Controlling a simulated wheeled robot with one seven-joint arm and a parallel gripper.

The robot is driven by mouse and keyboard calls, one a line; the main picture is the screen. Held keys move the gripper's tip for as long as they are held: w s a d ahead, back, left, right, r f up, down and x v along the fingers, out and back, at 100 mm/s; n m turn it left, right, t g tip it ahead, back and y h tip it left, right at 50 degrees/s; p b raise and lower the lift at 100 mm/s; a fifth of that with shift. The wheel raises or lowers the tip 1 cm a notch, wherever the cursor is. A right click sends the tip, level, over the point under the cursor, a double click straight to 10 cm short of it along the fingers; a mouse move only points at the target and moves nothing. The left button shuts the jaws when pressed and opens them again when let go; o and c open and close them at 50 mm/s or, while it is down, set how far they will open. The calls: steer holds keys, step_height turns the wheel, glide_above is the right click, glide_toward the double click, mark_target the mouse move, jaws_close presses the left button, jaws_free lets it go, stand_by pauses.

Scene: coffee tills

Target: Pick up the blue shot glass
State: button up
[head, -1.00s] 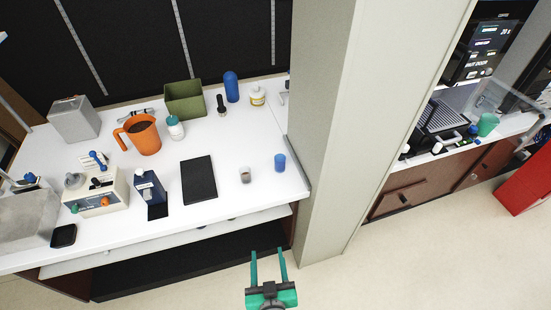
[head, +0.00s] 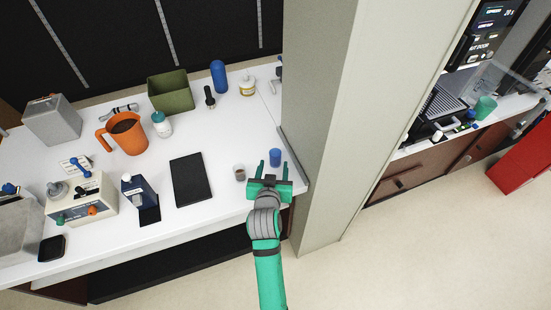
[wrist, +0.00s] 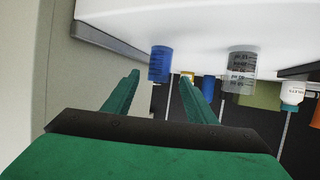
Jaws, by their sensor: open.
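The blue shot glass (head: 275,157) stands upright near the right front corner of the white counter (head: 222,203). In the wrist view, which is upside down, the blue shot glass (wrist: 159,65) shows in line with the gap between my fingertips. My gripper (head: 273,168) is open and empty, with one finger to each side of the glass's line. The glass looks at or just beyond the fingertips; I cannot tell exactly how far. The fingers also show in the wrist view (wrist: 159,78), apart from each other.
A clear shot glass (head: 240,173) with markings stands just left of my gripper. A grey pillar (head: 335,130) rises close to the right. A black mat (head: 191,179) lies further left. A blue bottle (head: 218,76) and a white jar (head: 247,86) stand behind.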

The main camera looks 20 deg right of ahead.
mark_target(275, 159)
steer(key=x, duration=0.2)
steer(key=shift+w+d+f, duration=0.1)
steer(key=shift+w, duration=0.15)
steer(key=x, duration=0.4)
steer(key=shift+w+d+r, duration=0.1)
steer(key=shift+w+r, duration=0.05)
steer(key=shift+r, duration=0.1)
steer(key=shift+w+f, duration=0.25)
steer(key=shift+w, duration=0.2)
steer(key=shift+d, duration=0.15)
steer(key=shift+c, duration=0.4)
steer(key=shift+d, duration=0.15)
steer(key=c, duration=1.1)
